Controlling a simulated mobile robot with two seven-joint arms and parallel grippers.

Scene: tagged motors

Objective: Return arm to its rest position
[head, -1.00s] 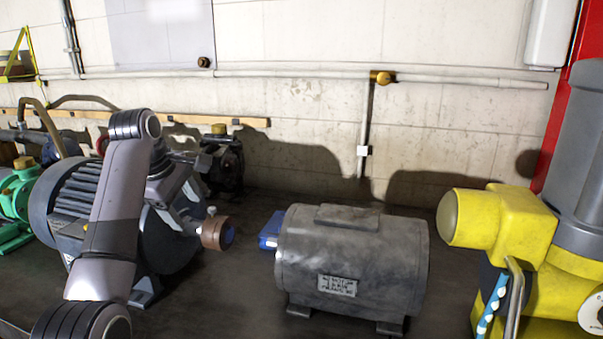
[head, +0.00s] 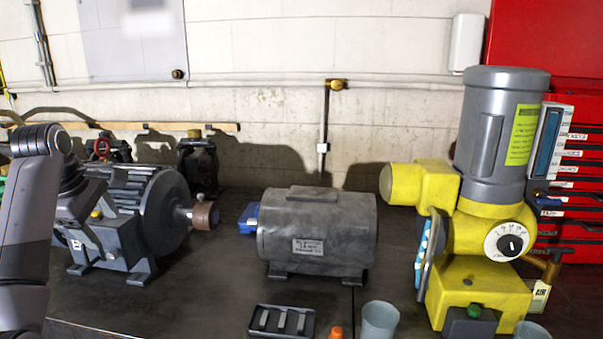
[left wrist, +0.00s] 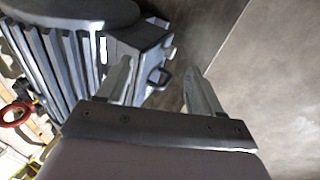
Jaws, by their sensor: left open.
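My left arm (head: 30,215) stands at the left edge of the head view, bent at its elbow. In the left wrist view my left gripper (left wrist: 160,84) has its two fingers apart with nothing between them. The dark finned motor (head: 135,215) stands just right of the arm in the head view. Its ribbed housing (left wrist: 55,50) lies beyond the fingers in the left wrist view. The fingertips are hard to make out in the head view, and I cannot tell whether they touch the motor. My right gripper is not in view.
A grey cylindrical motor (head: 318,232) with a nameplate stands mid-bench. A yellow and grey machine (head: 485,240) stands at right before red drawers (head: 580,170). A black tray (head: 282,321) and a cup (head: 379,320) sit at the front. Bare bench (head: 205,275) lies between the motors.

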